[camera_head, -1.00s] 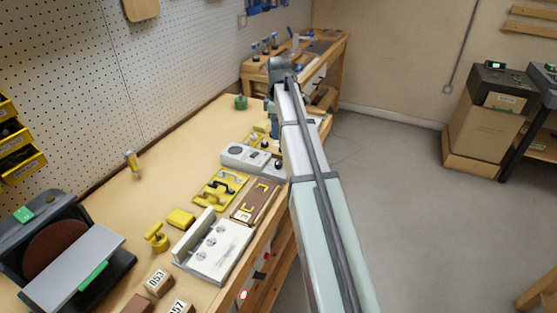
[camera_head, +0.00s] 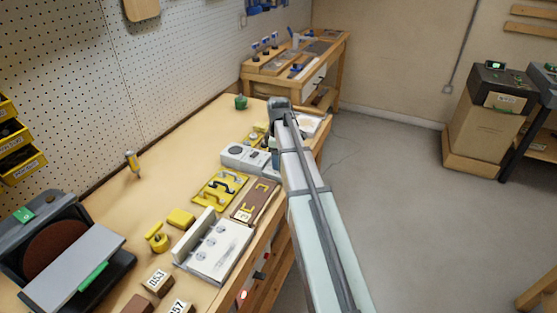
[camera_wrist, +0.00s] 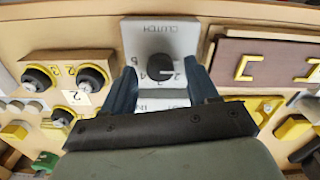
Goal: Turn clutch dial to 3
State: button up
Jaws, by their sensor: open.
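The clutch dial is a round black knob (camera_wrist: 160,67) on a pale panel (camera_wrist: 163,37) marked CLUTCH, in the wrist view. Small numbers stand around the knob; its pointer setting is too small to tell. My gripper (camera_wrist: 161,72) is open, with one blue finger on each side of the knob. I cannot tell whether the fingers touch it. In the head view my arm hides most of the fingers and the clutch panel; only a bit of blue finger (camera_head: 274,157) shows beside the arm.
A brown board (camera_wrist: 270,62) with yellow brackets lies right of the clutch panel in the wrist view. Black knobs (camera_wrist: 92,76) on a wooden panel lie left. In the head view a white fixture (camera_head: 222,252) and a yellow tray (camera_head: 207,199) stand nearer on the bench.

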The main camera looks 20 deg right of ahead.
jog(key=shift+f, duration=0.4)
jog(key=c, duration=1)
jog(key=shift+c, duration=0.2)
